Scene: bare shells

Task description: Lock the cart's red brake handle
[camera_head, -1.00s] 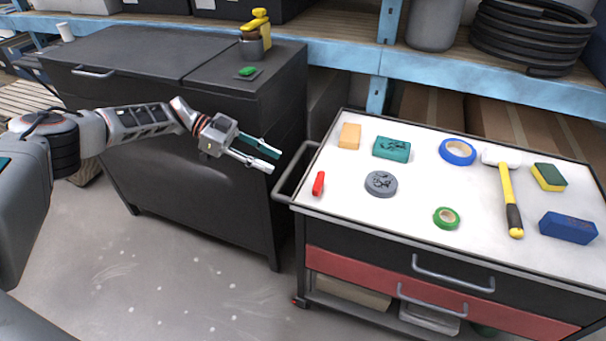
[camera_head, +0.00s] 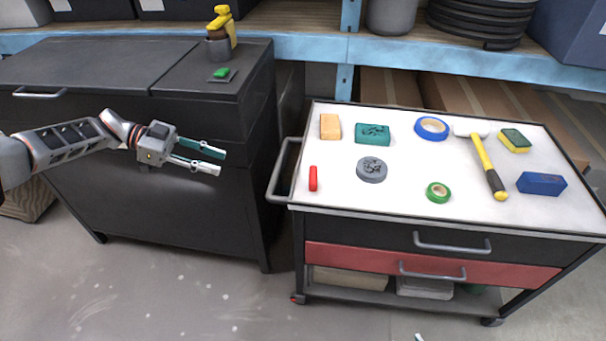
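The cart (camera_head: 375,198) has a white top, a black frame and a grey push handle at its left end. A short red bar (camera_head: 313,179) is on the white top near the front left corner; I cannot tell if it is the brake handle. A small red part (camera_head: 298,299) shows low at the cart's front left caster. My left gripper (camera_head: 221,162) is open and empty, its two fingers apart, in the air before the dark cabinet and left of the push handle. Only a fingertip of my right gripper (camera_head: 419,337) shows at the bottom edge, before the cart.
A dark cabinet (camera_head: 190,215) stands left of the cart, bearing a yellow-topped tool. On the cart lie a hammer (camera_head: 487,165), tape rolls, a sponge and several blocks. A blue-edged shelf (camera_head: 300,46) runs behind. The floor in front is clear.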

